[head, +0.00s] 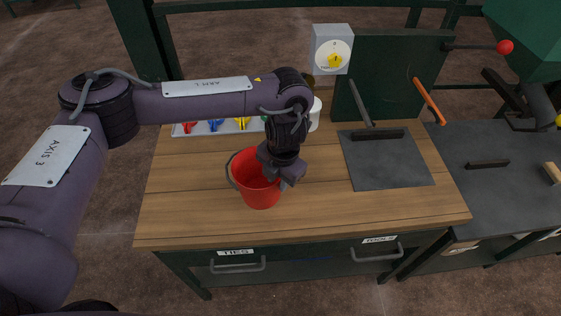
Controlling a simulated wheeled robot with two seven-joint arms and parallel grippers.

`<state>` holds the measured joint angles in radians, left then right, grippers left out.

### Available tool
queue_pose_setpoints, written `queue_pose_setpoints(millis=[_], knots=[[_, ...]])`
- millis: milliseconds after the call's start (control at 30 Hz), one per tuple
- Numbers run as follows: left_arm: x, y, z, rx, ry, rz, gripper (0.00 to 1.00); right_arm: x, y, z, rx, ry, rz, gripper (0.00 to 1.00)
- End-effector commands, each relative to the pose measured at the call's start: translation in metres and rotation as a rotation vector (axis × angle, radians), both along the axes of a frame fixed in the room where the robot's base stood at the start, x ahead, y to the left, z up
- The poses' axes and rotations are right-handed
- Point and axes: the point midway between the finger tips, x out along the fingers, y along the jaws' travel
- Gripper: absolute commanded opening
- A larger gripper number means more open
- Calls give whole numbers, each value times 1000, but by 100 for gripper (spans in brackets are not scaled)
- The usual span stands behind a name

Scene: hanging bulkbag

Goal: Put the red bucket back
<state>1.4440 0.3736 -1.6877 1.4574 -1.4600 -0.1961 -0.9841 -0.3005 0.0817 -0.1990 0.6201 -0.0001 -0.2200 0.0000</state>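The red bucket (259,190) stands upright on the wooden bench top, left of the middle. Its dark handle hangs at its left side. My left gripper (284,180) is at the bucket's upper right rim, pointing down, with its body covering part of the bucket's opening. The fingertips are small and partly hidden, so I cannot tell whether they are closed on the rim. My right gripper is not in view.
A tray of coloured clips (216,126) lies at the back left of the bench. A white cup-like item (315,114) stands behind my arm. A grey dial box (332,49) and a dark plate (386,161) with a lever are to the right. The bench front is clear.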

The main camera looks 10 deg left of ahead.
Motion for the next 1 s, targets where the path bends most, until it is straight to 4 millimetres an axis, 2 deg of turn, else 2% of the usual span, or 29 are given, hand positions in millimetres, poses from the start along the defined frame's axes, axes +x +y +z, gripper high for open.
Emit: queue_pose_setpoints(millis=[33, 100, 400, 600, 1000], knots=[[2, -2, 14, 0, -8, -5, 25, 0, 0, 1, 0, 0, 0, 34], [1, -3, 29, 1, -8, -5, 25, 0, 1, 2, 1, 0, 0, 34], [-3, -8, 78, 1, -5, -1, 25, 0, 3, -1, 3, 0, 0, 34], [-5, -10, 91, 0, -1, -1, 25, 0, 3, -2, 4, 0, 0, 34], [-5, -10, 92, 0, -1, -1, 25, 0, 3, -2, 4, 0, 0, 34]])
